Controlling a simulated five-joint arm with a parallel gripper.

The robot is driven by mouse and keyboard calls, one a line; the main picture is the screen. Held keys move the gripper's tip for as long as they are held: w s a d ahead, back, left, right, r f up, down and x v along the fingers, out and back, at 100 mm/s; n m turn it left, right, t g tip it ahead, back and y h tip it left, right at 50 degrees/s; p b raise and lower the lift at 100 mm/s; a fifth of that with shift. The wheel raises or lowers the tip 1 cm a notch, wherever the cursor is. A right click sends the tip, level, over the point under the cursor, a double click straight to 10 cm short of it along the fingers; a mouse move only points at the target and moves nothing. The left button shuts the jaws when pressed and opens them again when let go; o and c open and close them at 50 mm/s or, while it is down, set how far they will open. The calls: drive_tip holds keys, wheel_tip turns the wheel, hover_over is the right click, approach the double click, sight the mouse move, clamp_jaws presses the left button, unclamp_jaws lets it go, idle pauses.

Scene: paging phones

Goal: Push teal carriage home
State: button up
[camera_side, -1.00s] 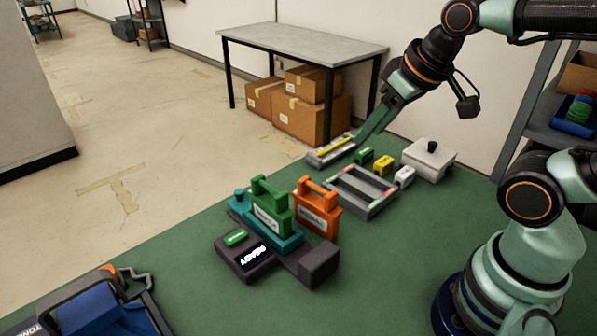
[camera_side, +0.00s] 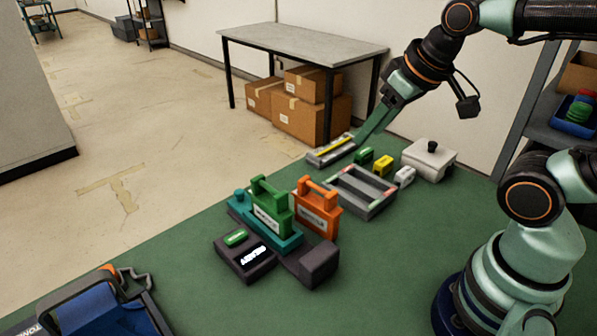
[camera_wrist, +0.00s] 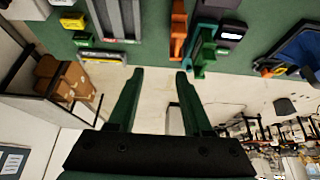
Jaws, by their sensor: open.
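The teal carriage (camera_side: 290,243) sits on a dark base (camera_side: 245,262) with a lit display and a green button. A green handled block (camera_side: 272,208) with a white label stands upright on the carriage. An orange handled block (camera_side: 317,207) stands beside it on the right. In the wrist view the teal carriage (camera_wrist: 201,38) lies at the top, right of centre. My gripper (camera_side: 360,140) is at the far side of the bench, apart from the carriage. Its two fingers are spread and empty in the wrist view (camera_wrist: 160,72).
A grey tray (camera_side: 360,208), a grey strip with a yellow bar (camera_side: 331,151), small green and yellow blocks (camera_side: 383,165) and a white lidded box (camera_side: 429,158) lie near my gripper. A blue bin (camera_side: 100,308) is front left. The green mat's front middle is clear.

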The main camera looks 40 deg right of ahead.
drive_tip(key=shift+o, duration=0.3)
drive_tip(key=shift+o, duration=0.6)
drive_tip(key=w+a+r+g, duration=0.15)
drive_tip(key=w+r, duration=0.25)
drive_tip(key=w, duration=0.4)
drive_tip(key=n+g, duration=0.3)
drive_tip(key=g, duration=0.1)
hover_over(239, 191)
wheel_tip(239, 191, down, 13)
wheel_tip(239, 191, down, 12)
